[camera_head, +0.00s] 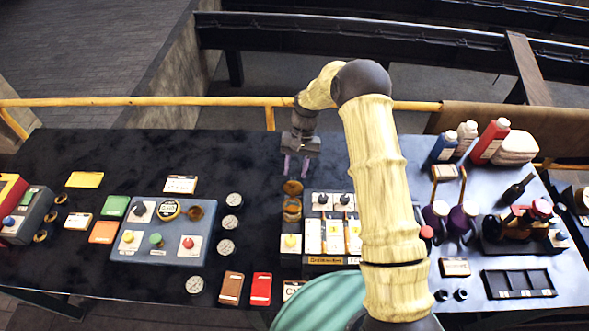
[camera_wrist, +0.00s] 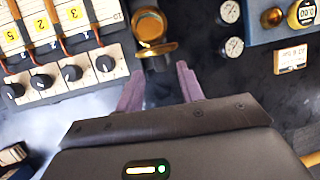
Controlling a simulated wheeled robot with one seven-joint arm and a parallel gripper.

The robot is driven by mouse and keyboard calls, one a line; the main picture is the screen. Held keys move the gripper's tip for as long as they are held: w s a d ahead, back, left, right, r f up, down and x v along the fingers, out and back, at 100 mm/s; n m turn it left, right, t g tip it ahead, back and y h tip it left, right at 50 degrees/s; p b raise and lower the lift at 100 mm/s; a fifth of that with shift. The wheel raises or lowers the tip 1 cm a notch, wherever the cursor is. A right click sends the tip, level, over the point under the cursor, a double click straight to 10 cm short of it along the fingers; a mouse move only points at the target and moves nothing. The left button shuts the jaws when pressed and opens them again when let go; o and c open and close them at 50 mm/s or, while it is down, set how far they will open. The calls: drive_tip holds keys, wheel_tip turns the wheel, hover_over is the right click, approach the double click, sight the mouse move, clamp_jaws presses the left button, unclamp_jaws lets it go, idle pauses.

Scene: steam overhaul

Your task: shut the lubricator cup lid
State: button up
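The brass lubricator cup (camera_head: 292,210) stands on the dark bench, left of the panel with the white cards. Its round lid (camera_head: 292,187) is open and tipped back on the far side of the cup. In the wrist view the cup (camera_wrist: 149,25) is at the top centre, and the lid (camera_wrist: 158,48) lies on the side nearer my fingers. My gripper (camera_head: 298,166) hangs just beyond the lid, fingers pointing down. In the wrist view my gripper (camera_wrist: 160,85) has its two purple fingers apart with nothing between them. They appear clear of the lid.
A panel with labelled cards and dark knobs (camera_head: 333,235) stands right beside the cup. Dial gauges (camera_head: 230,222) and a blue control box (camera_head: 160,235) are to the left. Bottles (camera_head: 488,142) stand at the far right. The bench behind the cup (camera_head: 230,160) is clear.

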sight(293, 186)
drive_tip(key=shift+x, duration=1.15)
drive_tip(key=shift+c, duration=0.2)
clamp_jaws()
